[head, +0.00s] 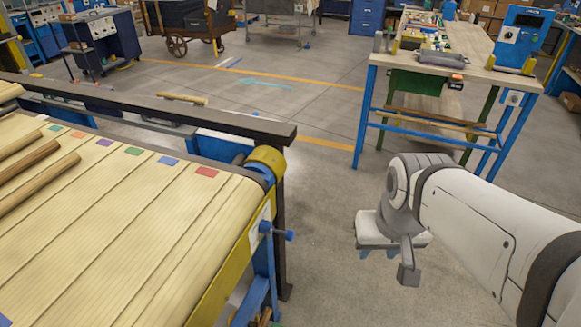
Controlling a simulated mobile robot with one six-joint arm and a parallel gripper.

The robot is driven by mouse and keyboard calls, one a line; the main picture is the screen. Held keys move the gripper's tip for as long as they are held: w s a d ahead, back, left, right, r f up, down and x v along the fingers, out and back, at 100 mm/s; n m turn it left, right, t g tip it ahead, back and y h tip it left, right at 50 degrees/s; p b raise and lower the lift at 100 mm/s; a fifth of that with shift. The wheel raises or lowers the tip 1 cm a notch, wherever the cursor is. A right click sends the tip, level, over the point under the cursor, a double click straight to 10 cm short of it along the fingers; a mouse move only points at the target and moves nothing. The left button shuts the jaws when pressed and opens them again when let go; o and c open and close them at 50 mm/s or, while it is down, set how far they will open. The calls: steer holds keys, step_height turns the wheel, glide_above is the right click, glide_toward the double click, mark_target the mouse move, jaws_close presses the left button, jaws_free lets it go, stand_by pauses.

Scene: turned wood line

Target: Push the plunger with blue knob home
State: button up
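A plunger with a blue knob (290,236) sticks out to the right from the yellow side frame (238,254) of the conveyor, near its right-hand end.
The conveyor belt (130,225) at left carries turned wood pieces (40,182) and coloured patches. A dark rail (190,118) runs along its far side. A workbench (465,75) stands at upper right. Open floor (330,205) lies between conveyor and bench.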

mark_target(293, 238)
steer(key=shift+s, duration=0.1)
steer(key=shift+o, duration=1.8)
steer(key=w+a+f+m+g+y+b, duration=0.1)
steer(key=a+f+m+g+y+b, duration=0.2)
steer(key=f, duration=0.6)
steer(key=a+b, duration=0.2)
steer(key=b, duration=0.1)
steer(key=w+a+f+m+g+y+b, duration=0.2)
steer(key=w+a+f+m+y+b, duration=0.35)
steer(key=f+b, duration=0.2)
steer(key=w+d+f+m+t+y+b, duration=0.1)
steer(key=w+f+m+t+y+b, duration=0.9)
steer(key=w+f, duration=0.55)
steer(key=shift+m+g+h, duration=0.25)
steer(key=shift+g+h, duration=0.45)
steer(key=shift+h, duration=0.05)
steer(key=x, duration=0.2)
steer(key=r+x, duration=0.1)
steer(key=x, duration=0.2)
steer(key=w+x, duration=0.1)
steer(key=x, duration=0.1)
steer(key=shift+w+r, duration=0.15)
steer(key=shift+w, duration=0.05)
steer(key=shift+c, duration=0.2)
steer(key=shift+a, duration=0.1)
jaws_close()
